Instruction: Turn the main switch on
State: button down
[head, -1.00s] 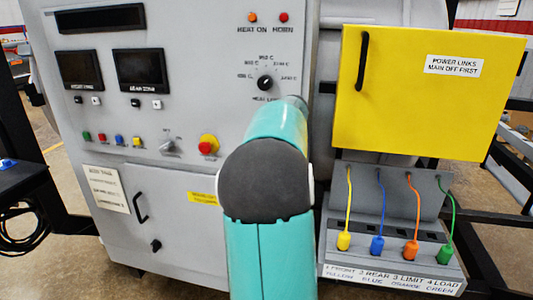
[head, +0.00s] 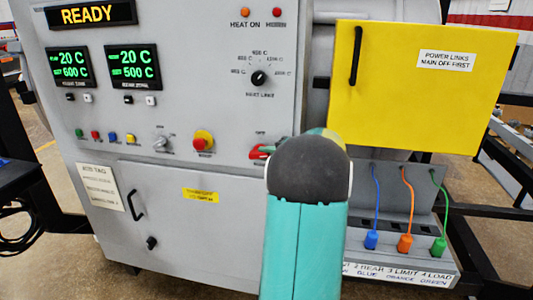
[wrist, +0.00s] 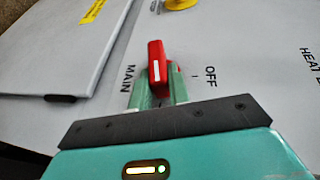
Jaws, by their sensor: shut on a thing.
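The main switch (wrist: 156,60) is a red handle with a white stripe on the grey panel, between the words MAIN and OFF in the wrist view. My gripper (wrist: 160,88) is shut on it, one greenish finger on each side. In the head view a bit of the red switch (head: 258,152) shows left of my arm, which hides the rest and my fingers. The status display (head: 89,14) reads READY. Two lit displays below it, the left one (head: 73,66) and the right one (head: 133,67), show 20 C with 600 C and 500 C.
A yellow power links door (head: 400,95) is closed at the right, above coloured plugs (head: 405,243) on cables. A red stop button on a yellow ring (head: 203,140) and a grey selector knob (head: 161,144) sit left of the switch. The lower cabinet door (head: 165,215) is closed.

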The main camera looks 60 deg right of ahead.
jog(key=shift+f+m+t, duration=0.25)
jog(key=shift+m+t, duration=0.15)
jog(key=shift+t, duration=0.7)
jog(key=c, duration=1.3)
grip_release()
jog(key=s, duration=1.3)
jog(key=shift+s+d+f, duration=0.1)
jog(key=shift+s+f, duration=0.05)
jog(key=shift+s, duration=0.25)
